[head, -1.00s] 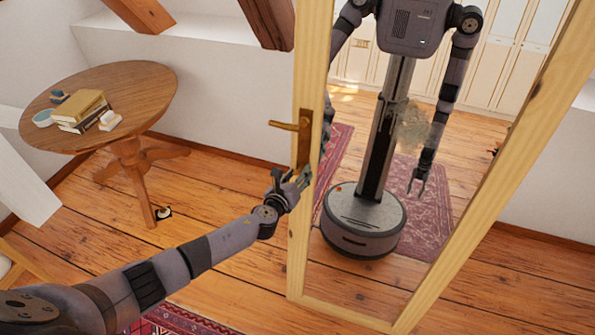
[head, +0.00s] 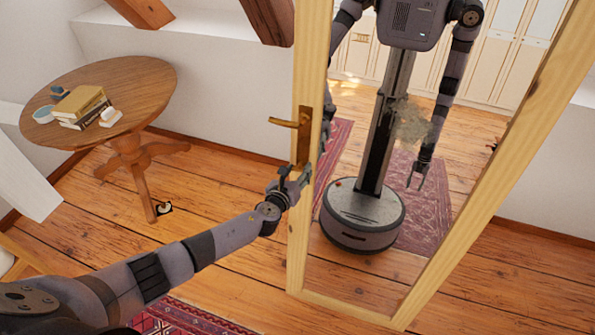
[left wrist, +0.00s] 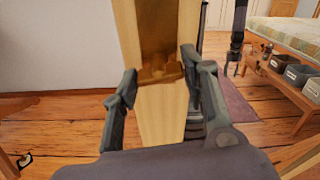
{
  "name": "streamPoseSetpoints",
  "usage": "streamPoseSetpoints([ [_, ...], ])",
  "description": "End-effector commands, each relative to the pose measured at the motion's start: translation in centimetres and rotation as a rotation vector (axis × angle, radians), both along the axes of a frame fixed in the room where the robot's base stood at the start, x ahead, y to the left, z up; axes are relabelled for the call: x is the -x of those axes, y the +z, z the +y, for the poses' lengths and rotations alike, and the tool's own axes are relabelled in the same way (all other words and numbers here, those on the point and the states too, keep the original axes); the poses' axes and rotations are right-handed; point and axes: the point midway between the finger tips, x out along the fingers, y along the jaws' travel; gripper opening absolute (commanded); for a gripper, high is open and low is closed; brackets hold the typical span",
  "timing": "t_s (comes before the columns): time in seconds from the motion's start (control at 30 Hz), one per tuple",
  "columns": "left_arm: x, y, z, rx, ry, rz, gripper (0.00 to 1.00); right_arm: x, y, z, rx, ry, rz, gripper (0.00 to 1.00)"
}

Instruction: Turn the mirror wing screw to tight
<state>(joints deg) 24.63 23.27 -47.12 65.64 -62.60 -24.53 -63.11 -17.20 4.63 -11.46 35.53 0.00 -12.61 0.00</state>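The tall mirror has a pale wooden frame (head: 297,230). A brass plate (head: 304,150) with a lever-like brass part (head: 284,123) sits on its left post. I cannot tell which brass part is the wing screw. My left gripper (head: 288,181) is just below the plate, at the post. In the left wrist view its fingers (left wrist: 160,68) are spread, one on each side of the post, with the plate's lower brass end (left wrist: 160,74) between or just beyond them; contact is unclear. My right gripper shows only as a reflection in the mirror, hanging with fingers apart.
A round wooden table (head: 150,85) with books (head: 80,102) stands at the left, with a small dark object (head: 164,208) on the floor by its leg. A bench with grey bins (left wrist: 290,72) is at the right in the left wrist view.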

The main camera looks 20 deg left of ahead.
Motion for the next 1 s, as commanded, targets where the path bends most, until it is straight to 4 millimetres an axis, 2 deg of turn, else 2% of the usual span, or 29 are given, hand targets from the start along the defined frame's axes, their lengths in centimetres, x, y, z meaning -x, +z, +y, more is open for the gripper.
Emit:
streamPoseSetpoints([
  [0.27, 0.0, 0.0, 0.0, 0.001, 0.000, 0.000, 0.60, 0.0, 0.0, 0.0, 0.000, 0.000, 0.000, 0.40],
  [0.67, 0.5, 0.2, 0.1, 0.002, 0.001, -0.002, 0.60, 0.0, 0.0, 0.1, -0.001, 0.000, -0.001, 0.40],
  [0.83, 2.7, 0.6, 0.2, 0.002, -0.001, 0.001, 0.60, 0.0, 0.0, 0.1, -0.001, 0.000, -0.001, 0.40],
  [1.0, 5.9, 1.4, 0.4, 0.001, -0.002, 0.001, 0.60, 0.0, 0.0, 0.1, -0.001, 0.000, 0.000, 0.40],
])
